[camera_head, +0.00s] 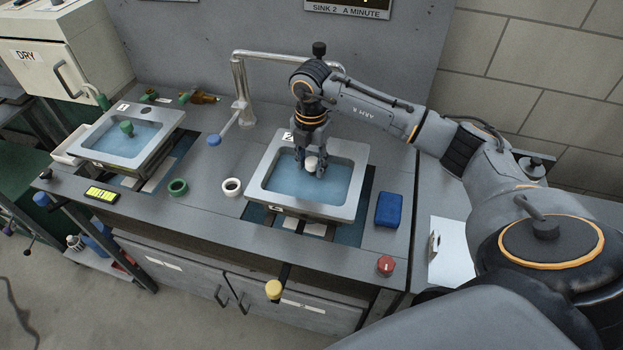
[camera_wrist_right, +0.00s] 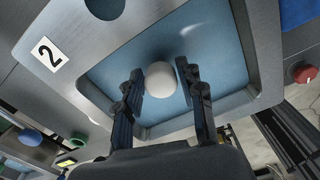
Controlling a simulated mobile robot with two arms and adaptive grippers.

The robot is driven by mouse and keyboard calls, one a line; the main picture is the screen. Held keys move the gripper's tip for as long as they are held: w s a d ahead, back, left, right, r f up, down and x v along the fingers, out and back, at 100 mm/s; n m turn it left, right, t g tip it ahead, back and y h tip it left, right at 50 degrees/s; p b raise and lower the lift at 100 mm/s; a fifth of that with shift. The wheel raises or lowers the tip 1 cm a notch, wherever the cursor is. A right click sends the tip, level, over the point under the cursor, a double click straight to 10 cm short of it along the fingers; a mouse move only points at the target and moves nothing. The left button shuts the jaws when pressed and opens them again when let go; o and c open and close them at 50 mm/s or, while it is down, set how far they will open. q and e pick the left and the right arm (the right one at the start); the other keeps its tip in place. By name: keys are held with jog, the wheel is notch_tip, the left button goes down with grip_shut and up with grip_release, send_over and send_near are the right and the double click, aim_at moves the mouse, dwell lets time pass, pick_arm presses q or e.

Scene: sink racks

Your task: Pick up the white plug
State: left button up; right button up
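The white plug (camera_head: 311,162) is a small white knob over the blue basin of the right-hand sink (camera_head: 343,209), labelled 2. My right gripper (camera_head: 311,167) points down over this sink, with one finger on each side of the plug. In the right wrist view the white plug (camera_wrist_right: 161,79) shows as a round white top between the two fingers of my right gripper (camera_wrist_right: 161,82). The fingers look open, close beside the plug; I cannot tell whether either one touches it. The plug's lower part is hidden. My left gripper is not in view.
A tap (camera_head: 240,105) stands behind, between the sinks. The left sink (camera_head: 110,161) holds a green plug (camera_head: 127,128). A green ring (camera_head: 178,187) and a white ring (camera_head: 232,187) lie between the sinks. A blue block (camera_head: 389,210) and red knob (camera_head: 385,265) are at the right.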

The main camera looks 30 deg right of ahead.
aim_at(311, 187)
notch_tip(311, 187, down, 4)
jog(key=shift+s+r+p, duration=0.1)
jog(key=shift+p, duration=0.35)
jog(key=shift+f, duration=0.4)
jog(key=shift+c, duration=0.4)
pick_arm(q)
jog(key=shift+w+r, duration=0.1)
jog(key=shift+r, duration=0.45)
pick_arm(e)
grip_shut()
jog(key=shift+r, duration=0.1)
